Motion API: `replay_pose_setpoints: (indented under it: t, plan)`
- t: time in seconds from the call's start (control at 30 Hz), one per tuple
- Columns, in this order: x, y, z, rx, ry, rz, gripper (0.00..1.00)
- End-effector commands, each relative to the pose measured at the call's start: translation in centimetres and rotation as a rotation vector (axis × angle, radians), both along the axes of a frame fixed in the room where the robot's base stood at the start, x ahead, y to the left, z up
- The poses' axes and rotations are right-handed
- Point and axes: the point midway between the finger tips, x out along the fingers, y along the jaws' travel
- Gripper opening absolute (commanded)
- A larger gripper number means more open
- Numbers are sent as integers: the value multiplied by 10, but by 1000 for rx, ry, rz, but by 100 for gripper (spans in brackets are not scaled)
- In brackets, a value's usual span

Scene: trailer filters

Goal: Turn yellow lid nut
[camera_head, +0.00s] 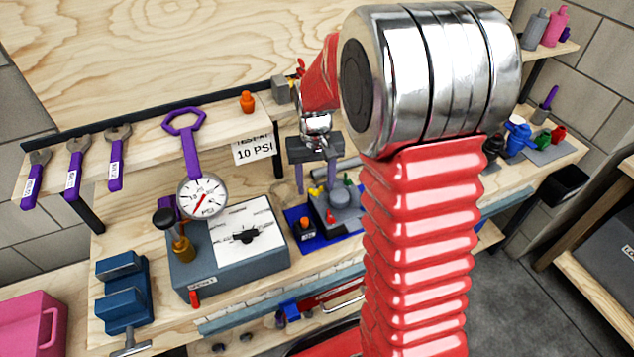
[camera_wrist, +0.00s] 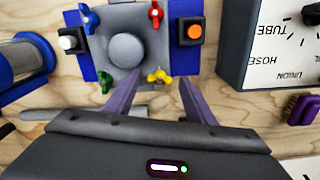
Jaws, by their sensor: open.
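The yellow lid nut (camera_wrist: 160,76) sits at a corner of a grey filter housing with a round grey lid (camera_wrist: 125,50). It is a small winged nut. My gripper (camera_wrist: 159,84) is open, with its two purple fingers on either side of the yellow nut in the wrist view. Contact cannot be told. In the head view my gripper (camera_head: 314,187) hangs above the back of the housing, fingers pointing down; the nut shows small between them.
Red (camera_wrist: 155,15), blue (camera_wrist: 88,18) and green (camera_wrist: 104,82) nuts sit at the other corners. A black box with an orange button (camera_wrist: 194,32) stands beside the housing on the blue mat. A grey gauge box (camera_head: 228,250) and a blue vise (camera_head: 122,290) are to the left.

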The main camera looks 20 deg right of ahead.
Motion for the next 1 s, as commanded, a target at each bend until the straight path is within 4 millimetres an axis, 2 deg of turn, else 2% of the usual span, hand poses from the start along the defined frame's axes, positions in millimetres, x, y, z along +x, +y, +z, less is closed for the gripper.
replay_pose_setpoints:
  t: [0.33, 0.9, 0.93, 1.0]
  plan:
    - [0, 0, -4, 0, 0, 0, 50]
    - [0, -1, -4, 0, 0, -1, 10]
    - [0, -8, -4, 0, 0, -5, 9]
    - [0, -3, -4, 0, -1, -2, 9]
